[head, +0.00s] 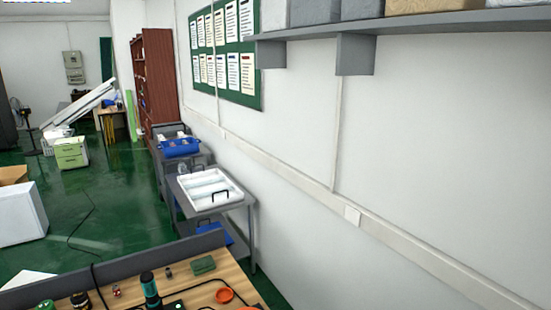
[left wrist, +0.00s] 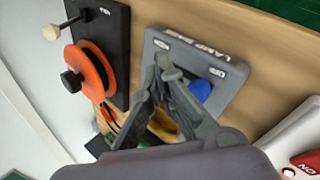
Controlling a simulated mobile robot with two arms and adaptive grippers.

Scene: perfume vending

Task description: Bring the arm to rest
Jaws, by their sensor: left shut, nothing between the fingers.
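My left gripper (left wrist: 166,68) is in the left wrist view, its fingers together and empty. It is over a wooden table surface (left wrist: 265,50) and overlaps a grey plate (left wrist: 225,72) with white lettering; I cannot tell how high above it. A blue round part (left wrist: 201,90) and a yellow part (left wrist: 162,124) show partly behind the fingers. My right gripper is in neither view, and no gripper shows in the head view.
A black board with an orange disc (left wrist: 92,72) is left of the gripper; a white case (left wrist: 300,135) is at right. In the head view, a wooden table (head: 190,285) holds a teal-black bottle (head: 150,290) and an orange ring (head: 225,295). A cart with a white tray (head: 232,200) stands behind.

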